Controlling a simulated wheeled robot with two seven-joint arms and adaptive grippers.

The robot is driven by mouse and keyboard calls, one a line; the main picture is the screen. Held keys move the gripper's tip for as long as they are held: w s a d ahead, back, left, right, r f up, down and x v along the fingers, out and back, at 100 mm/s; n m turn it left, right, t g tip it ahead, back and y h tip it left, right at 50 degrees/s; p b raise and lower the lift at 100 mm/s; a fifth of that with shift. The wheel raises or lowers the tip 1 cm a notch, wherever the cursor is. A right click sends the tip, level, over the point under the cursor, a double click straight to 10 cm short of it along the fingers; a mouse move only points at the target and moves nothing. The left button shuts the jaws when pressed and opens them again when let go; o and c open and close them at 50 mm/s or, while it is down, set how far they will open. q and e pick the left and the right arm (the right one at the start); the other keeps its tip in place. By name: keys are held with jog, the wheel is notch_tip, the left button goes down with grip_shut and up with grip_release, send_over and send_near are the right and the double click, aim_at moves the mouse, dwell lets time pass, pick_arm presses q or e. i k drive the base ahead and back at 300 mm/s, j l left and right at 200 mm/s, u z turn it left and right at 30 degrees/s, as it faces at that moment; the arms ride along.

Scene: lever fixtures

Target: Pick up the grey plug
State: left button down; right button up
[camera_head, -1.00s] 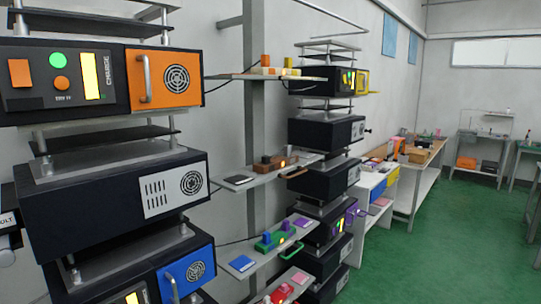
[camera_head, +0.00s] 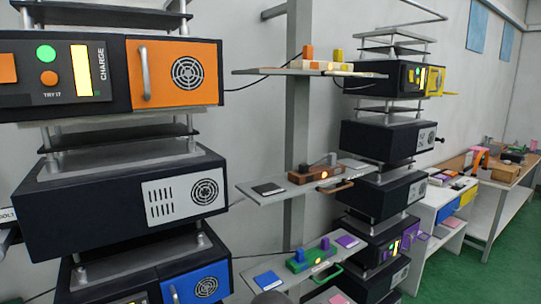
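A brown block (camera_head: 315,175) with a small lit yellow lamp sits on the middle wall shelf (camera_head: 262,200). Two small dark grey pieces stand on this block: a grey plug (camera_head: 332,159) toward its right and a lower grey piece (camera_head: 304,168) toward its left. Which of them is the plug meant cannot be told for sure at this size. Neither gripper shows in the head view, and nothing visibly holds the grey pieces.
Above is a shelf with an orange plug (camera_head: 308,52) and a yellow plug (camera_head: 338,55). Below is a green block (camera_head: 315,256) with blue and purple plugs. Stacked dark machines stand left (camera_head: 120,200) and right (camera_head: 390,140). A dark rounded shape at the bottom edge is unclear.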

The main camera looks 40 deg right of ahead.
aim_at(332, 157)
jog(key=l+u, duration=0.15)
jog(key=l, duration=0.35)
jog(key=l+u, duration=0.15)
jog(key=l, duration=0.35)
jog(key=l+u, duration=0.2)
jog(key=l, duration=0.3)
jog(key=k+l+u, duration=0.15)
jog(key=l, duration=0.3)
jog(key=k+l+u, duration=0.15)
jog(key=l, duration=0.35)
jog(key=k+l+u, duration=0.15)
jog(key=l, duration=0.3)
jog(key=i, duration=0.05)
